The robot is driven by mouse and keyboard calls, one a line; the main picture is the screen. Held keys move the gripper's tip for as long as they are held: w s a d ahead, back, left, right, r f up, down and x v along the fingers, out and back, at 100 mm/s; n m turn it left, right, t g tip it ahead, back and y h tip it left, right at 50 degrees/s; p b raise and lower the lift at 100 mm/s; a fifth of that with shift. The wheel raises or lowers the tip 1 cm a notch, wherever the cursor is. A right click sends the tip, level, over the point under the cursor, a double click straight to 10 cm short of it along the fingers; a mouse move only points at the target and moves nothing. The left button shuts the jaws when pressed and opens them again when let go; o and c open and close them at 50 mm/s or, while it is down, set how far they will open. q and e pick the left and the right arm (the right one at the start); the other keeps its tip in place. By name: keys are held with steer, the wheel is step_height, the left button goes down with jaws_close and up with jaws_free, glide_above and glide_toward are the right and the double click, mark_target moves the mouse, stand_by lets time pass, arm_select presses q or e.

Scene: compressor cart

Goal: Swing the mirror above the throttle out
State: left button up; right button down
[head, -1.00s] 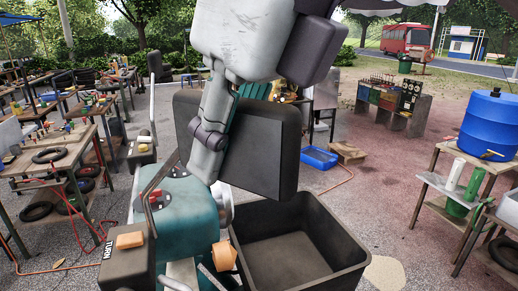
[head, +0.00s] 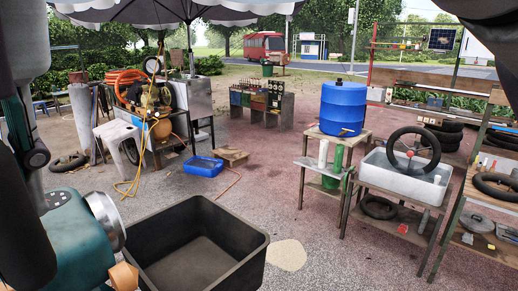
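A dark grey arm of mine hangs down at the left edge, with black shapes against it. I cannot make out fingers there or tell whether the gripper is open or shut. A dark panel (head: 22,220) lies low at the left edge, partly cut off; I cannot tell whether it is the mirror. No throttle grip can be picked out. Beside the panel is a teal vehicle body (head: 80,245) with a round silver part (head: 105,220) and an orange lamp (head: 123,276). A large dark shape fills the top right corner; what it is cannot be told. My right gripper is not seen.
A black open bin (head: 262,243) stands in front. The compressor cart (head: 180,122) is at back left, near a blue tub (head: 203,167). A blue barrel (head: 343,108) and tables with a tyre (head: 413,149) stand right.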

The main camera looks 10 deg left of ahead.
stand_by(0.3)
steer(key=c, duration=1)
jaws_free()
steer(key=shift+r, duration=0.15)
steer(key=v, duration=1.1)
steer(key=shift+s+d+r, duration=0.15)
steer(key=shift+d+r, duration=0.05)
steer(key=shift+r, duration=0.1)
